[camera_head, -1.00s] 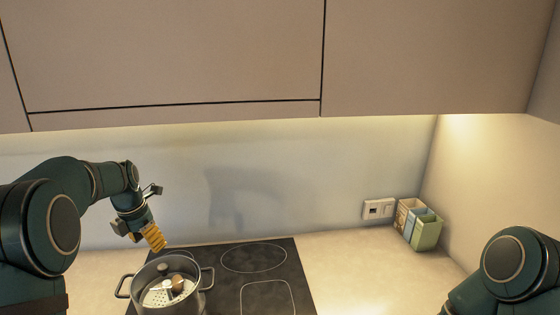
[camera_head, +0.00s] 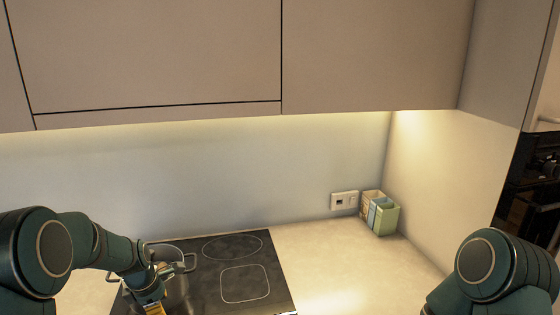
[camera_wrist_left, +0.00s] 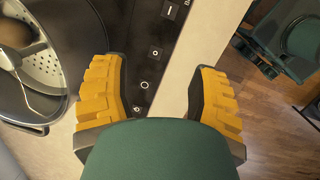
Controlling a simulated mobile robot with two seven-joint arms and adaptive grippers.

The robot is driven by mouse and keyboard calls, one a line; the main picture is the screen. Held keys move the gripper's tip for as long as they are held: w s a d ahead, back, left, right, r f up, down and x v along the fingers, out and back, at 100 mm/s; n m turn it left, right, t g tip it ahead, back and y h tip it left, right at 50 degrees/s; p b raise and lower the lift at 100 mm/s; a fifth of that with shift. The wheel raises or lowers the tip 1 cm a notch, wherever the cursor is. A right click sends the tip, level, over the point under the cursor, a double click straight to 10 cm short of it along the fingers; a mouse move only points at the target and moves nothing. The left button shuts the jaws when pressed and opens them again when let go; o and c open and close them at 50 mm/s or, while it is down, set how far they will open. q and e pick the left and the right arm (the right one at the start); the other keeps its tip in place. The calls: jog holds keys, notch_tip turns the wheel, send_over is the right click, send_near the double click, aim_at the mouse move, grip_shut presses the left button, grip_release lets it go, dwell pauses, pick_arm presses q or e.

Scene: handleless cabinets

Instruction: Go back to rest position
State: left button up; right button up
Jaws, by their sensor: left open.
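My left gripper (camera_head: 153,308) is low in the head view, in front of the pot, with its yellow fingertips at the bottom edge. In the left wrist view the two yellow fingers (camera_wrist_left: 158,105) are wide apart with nothing between them. Under them lie the hob's front control strip and the counter edge. My right arm shows at the lower right of the head view, but its gripper is out of the picture. A metal pot (camera_head: 178,291) stands on the black hob (camera_head: 222,256), partly hidden by my left arm.
The pot's perforated insert (camera_wrist_left: 48,70) is close to the left finger in the wrist view. A box with compartments (camera_head: 380,214) stands by a wall socket (camera_head: 344,200) in the back corner. Wall cabinets (camera_head: 240,55) hang above. The counter (camera_head: 335,262) right of the hob is clear.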

pick_arm(q)
jog(key=s+d+f+m, duration=0.2)
jog(key=f, duration=0.1)
jog(key=s+d+f+m, duration=0.5)
jog(key=d+f, duration=0.1)
jog(key=shift+s+d+f+m+h, duration=0.15)
jog(key=shift+s+d+m+h, duration=0.15)
jog(key=shift+m+h, duration=0.1)
jog(key=s+d+f+m+h, duration=0.1)
jog(key=s+d+f+m, duration=0.2)
jog(key=s+d+m, duration=0.35)
jog(key=s+d+f+m+h, duration=0.1)
jog(key=s+d+f+m, duration=0.2)
jog(key=s+d+m, duration=0.4)
notch_tip(320, 180, down, 8)
jog(key=s+a+b, duration=0.1)
jog(key=b, duration=0.6)
jog(key=shift+s+b, duration=0.35)
jog(key=shift+s, duration=0.05)
pick_arm(e)
notch_tip(320, 180, down, 8)
jog(key=s, duration=0.1)
jog(key=shift+s, duration=0.15)
